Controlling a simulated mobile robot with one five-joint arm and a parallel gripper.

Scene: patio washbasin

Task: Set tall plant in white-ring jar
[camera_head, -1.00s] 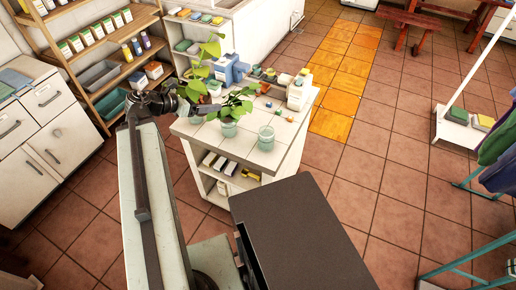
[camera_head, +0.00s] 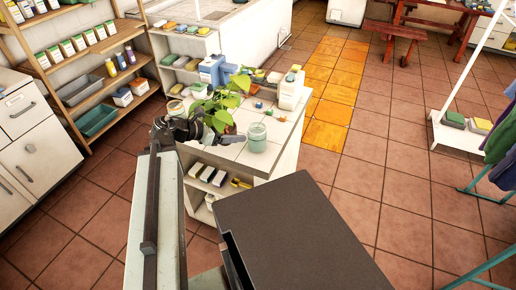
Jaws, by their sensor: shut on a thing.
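The tall plant (camera_head: 240,84) has broad yellow-green leaves and stands roughly upright at the counter's left side. My gripper (camera_head: 206,131) is shut on it low down, and its leaves hide much of the grip. Darker leaves (camera_head: 220,103) overlap it, and I cannot tell clearly which belong to a second plant. A pale green glass jar (camera_head: 257,138) stands on the white tiled counter (camera_head: 228,154), right of my gripper and apart from it. Its rim looks light, but a white ring is too small to confirm. I see no plant in this jar.
A blue container (camera_head: 211,70) and a white bottle (camera_head: 291,91) stand behind the plants. Small coloured items lie near the counter's back edge. Wooden shelves (camera_head: 96,77) stand at the left.

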